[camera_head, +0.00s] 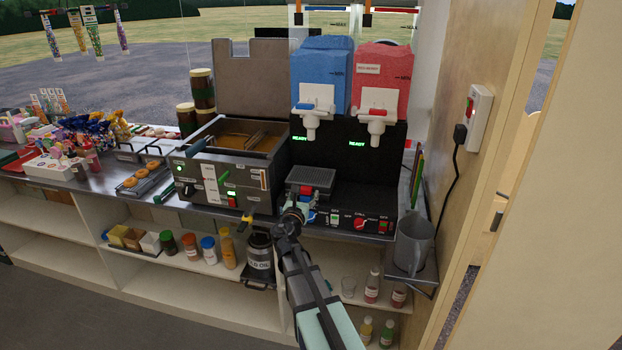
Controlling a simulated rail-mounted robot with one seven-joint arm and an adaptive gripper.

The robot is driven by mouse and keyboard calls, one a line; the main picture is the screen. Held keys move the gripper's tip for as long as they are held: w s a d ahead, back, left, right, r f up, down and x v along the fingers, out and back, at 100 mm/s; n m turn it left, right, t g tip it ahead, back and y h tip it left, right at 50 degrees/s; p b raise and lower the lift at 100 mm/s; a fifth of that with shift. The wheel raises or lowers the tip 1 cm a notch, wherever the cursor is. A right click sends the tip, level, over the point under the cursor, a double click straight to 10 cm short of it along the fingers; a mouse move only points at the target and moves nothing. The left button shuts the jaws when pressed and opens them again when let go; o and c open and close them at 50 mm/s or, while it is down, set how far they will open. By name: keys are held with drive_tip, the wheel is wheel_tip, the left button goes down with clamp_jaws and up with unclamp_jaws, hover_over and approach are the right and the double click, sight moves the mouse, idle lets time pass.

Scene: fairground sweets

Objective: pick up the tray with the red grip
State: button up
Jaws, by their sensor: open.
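A dark ribbed drip tray (311,178) sits under the blue slush tank, at the front of the black machine. My gripper (296,210) is just below and in front of this tray, at the counter edge. It is open and seems empty; its fingers are small and partly hidden by my arm. I cannot tell whether it touches the counter or machine. A red knob (360,222) is on the machine front to the right.
The fryer (232,165) stands left of the machine, with a yellow lever (245,219) sticking out in front. A dark jar (259,252) and bottles fill the shelf below.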

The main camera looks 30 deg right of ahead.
drive_tip(key=shift+w+d, duration=0.4)
drive_tip(key=shift+w, duration=0.05)
drive_tip(key=shift+s, duration=0.1)
drive_tip(key=shift+c, duration=0.4)
clamp_jaws()
drive_tip(key=shift+a+r, duration=0.1)
